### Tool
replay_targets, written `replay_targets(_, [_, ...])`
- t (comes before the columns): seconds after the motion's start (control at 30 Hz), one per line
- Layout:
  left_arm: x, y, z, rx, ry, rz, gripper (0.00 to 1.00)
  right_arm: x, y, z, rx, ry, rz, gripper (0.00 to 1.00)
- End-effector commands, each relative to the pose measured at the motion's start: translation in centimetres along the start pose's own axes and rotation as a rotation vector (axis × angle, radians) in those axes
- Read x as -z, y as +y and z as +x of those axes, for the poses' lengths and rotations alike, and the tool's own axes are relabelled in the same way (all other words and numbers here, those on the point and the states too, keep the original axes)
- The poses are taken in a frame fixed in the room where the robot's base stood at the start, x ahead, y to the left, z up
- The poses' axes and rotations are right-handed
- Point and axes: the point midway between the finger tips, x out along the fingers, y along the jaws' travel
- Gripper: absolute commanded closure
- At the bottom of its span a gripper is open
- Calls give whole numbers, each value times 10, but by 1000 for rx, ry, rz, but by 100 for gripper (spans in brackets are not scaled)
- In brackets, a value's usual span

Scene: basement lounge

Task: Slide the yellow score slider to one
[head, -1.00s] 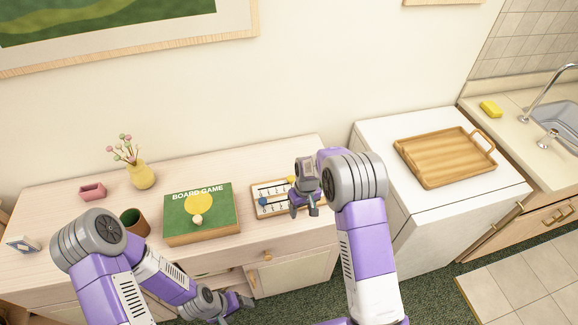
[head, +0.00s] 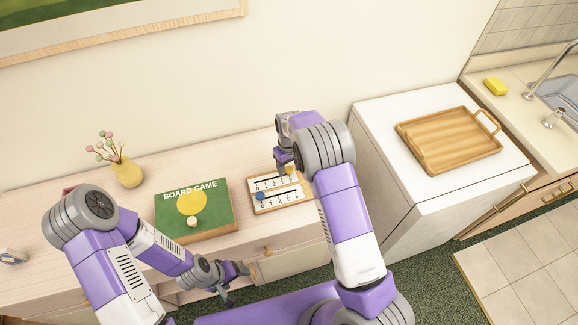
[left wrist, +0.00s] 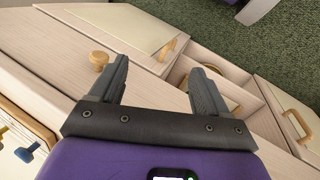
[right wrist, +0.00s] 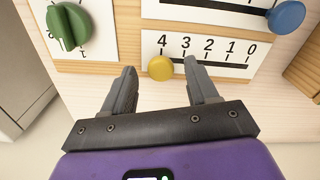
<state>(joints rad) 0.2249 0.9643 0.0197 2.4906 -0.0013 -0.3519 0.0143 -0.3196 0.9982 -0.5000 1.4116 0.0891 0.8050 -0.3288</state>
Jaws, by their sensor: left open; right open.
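The score board (head: 283,208) lies on the sideboard, with its two numbered tracks. The yellow score slider (right wrist: 161,67) is a round knob under the 4, at the left end of its 4-to-0 track in the right wrist view. It also shows partly behind my right gripper in the head view (head: 290,170). My right gripper (right wrist: 160,66) is open, its fingertips on either side of the yellow knob; contact cannot be told. My left gripper (left wrist: 158,65) is open and empty, low in front of the sideboard by a round wooden knob (left wrist: 99,60).
A blue slider (right wrist: 285,16) and a green knob (right wrist: 68,25) are on the same board. The board game box (head: 215,228) lies left of it, with a yellow vase (head: 128,173) beyond. A wooden tray (head: 450,140) rests on the white cabinet at right.

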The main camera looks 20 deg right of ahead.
Motion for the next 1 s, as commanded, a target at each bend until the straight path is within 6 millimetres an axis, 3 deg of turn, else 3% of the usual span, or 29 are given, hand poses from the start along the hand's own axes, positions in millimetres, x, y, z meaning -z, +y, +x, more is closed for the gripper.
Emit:
replay_targets(0.37, [0,0,0,0,0,0,24,0,0,7,0,0,1,43])
replay_targets(0.73, [0,0,0,0,0,0,24,0,0,6,0,0,1,100])
replay_targets(1.0, [0,0,0,0,0,0,24,-1,-1,6,0,0,8,100])
